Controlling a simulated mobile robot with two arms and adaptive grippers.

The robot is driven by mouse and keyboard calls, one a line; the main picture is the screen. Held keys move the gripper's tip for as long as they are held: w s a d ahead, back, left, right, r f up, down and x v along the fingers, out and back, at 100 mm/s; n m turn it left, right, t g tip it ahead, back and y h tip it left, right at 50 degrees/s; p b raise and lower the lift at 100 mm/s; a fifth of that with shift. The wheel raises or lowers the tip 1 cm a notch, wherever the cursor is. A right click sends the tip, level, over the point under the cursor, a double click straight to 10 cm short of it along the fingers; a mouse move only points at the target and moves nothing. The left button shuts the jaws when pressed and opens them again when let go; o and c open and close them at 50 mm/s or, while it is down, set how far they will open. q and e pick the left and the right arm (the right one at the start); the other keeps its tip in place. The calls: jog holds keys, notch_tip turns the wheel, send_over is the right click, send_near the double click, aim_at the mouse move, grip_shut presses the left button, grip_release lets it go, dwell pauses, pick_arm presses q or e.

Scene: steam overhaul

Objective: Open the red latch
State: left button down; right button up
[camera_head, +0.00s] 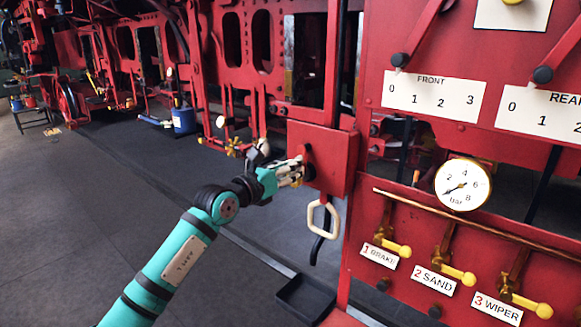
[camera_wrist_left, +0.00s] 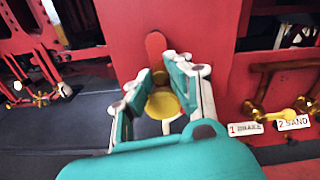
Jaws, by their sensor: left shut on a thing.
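The red latch (camera_head: 308,160) is on the face of a red box (camera_head: 330,145) in the middle of the head view. My left gripper (camera_head: 296,170) is at the latch, its fingers shut on it and pointing at the box. In the left wrist view the latch's rounded red end (camera_wrist_left: 155,44) shows above the fingers, and a yellow round part (camera_wrist_left: 162,104) lies between them. The fingers partly hide the latch, and its exact angle is hard to tell. My right gripper is not in view.
A cream loop handle (camera_head: 323,218) hangs just below the box. To the right are yellow-tipped levers (camera_head: 392,247) with labels and a pressure gauge (camera_head: 463,184). A dark tray (camera_head: 305,298) lies on the floor below.

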pick_arm(q)
jog(key=shift+d+n, duration=0.1)
jog(key=shift+n, duration=0.5)
jog(key=c, duration=1.2)
grip_release()
jog(key=shift+c, duration=0.2)
jog(key=shift+s, duration=0.1)
jog(key=v, duration=1.2)
